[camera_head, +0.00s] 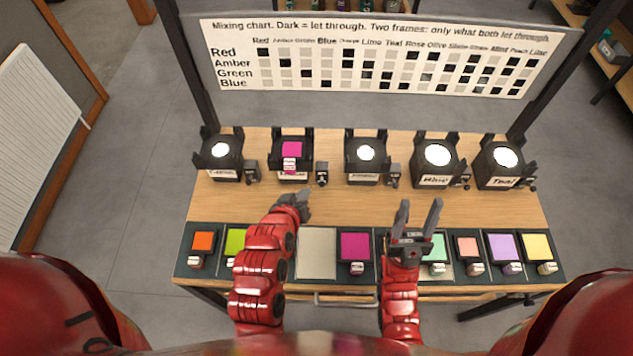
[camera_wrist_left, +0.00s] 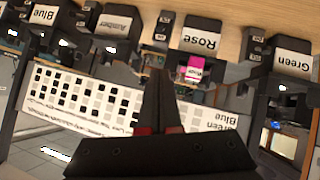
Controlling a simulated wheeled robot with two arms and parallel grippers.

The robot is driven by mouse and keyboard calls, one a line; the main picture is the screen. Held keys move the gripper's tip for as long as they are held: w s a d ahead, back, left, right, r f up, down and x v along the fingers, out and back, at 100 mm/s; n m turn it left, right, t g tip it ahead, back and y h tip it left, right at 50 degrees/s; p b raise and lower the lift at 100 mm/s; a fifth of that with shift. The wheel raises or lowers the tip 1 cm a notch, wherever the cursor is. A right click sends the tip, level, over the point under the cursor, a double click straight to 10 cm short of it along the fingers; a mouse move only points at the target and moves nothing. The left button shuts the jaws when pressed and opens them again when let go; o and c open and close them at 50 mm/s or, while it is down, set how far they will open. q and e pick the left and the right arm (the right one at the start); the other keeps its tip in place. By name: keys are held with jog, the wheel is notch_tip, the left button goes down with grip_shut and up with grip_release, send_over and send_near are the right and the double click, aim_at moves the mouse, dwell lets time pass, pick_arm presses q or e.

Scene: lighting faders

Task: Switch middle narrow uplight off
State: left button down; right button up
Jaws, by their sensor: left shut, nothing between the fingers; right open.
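Five black uplights with switch boxes on their right stand along the wooden table. The first (camera_head: 220,150), third (camera_head: 366,153), fourth (camera_head: 437,155) and fifth (camera_head: 502,157) show lit discs; the first and third discs are smaller. The second, labelled Rose (camera_wrist_left: 200,37) in the left wrist view, carries a magenta filter (camera_head: 292,150). Its switch box (camera_head: 321,174) is on its right; the switch position is too small to tell. My left gripper (camera_head: 296,197) is shut and empty, in front of the second uplight and its switch box, apart from both. My right gripper (camera_head: 420,210) is open and empty.
A dark tray (camera_head: 213,268) along the front holds several coloured filters, including a magenta one (camera_head: 355,246), and a bare pale slot (camera_head: 316,253). A mixing chart (camera_head: 380,60) hangs behind the uplights between posts. Bare wood (camera_head: 345,208) lies between tray and uplights.

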pick_arm(q)
jog(key=b, duration=0.3)
send_over(322, 181)
jog(key=s+a, duration=0.3)
jog(key=s, duration=0.1)
notch_tip(322, 181, down, 6)
jog(key=shift+w+d+f+p, duration=0.2)
jog(key=shift+d+f, duration=0.1)
jog(key=shift+f, duration=0.3)
jog(key=shift+w+d+f+p, duration=0.2)
jog(key=shift+d+f, duration=0.1)
jog(key=shift+f, duration=0.35)
jog(key=shift+w+d+f+p, duration=0.2)
jog(key=shift+d+f, duration=0.1)
jog(key=shift+f, duration=0.3)
